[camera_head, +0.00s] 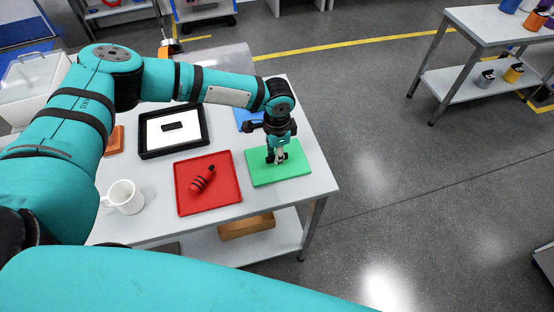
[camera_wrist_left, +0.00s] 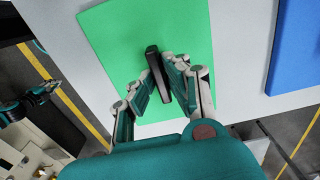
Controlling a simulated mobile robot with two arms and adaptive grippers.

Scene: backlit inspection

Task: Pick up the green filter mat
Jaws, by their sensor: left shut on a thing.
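The green filter mat (camera_head: 297,165) is a flat green rectangle at the right side of the grey table. It fills the upper middle of the left wrist view (camera_wrist_left: 115,40). My left gripper (camera_head: 277,157) points down over the mat. In the wrist view its fingers (camera_wrist_left: 159,75) are closed around a narrow black bar (camera_wrist_left: 154,62) over the mat's surface. I cannot tell whether the bar is fixed to the mat. The mat looks flat, and I see no clear gap under it. My right gripper is out of view.
A red tray (camera_head: 225,195) holding a red and black item (camera_head: 202,180) lies left of the mat. A black-framed white panel (camera_head: 155,130) carries a small dark block. A blue sheet (camera_head: 245,124) lies behind the mat. A white mug (camera_head: 125,197) stands near the front left.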

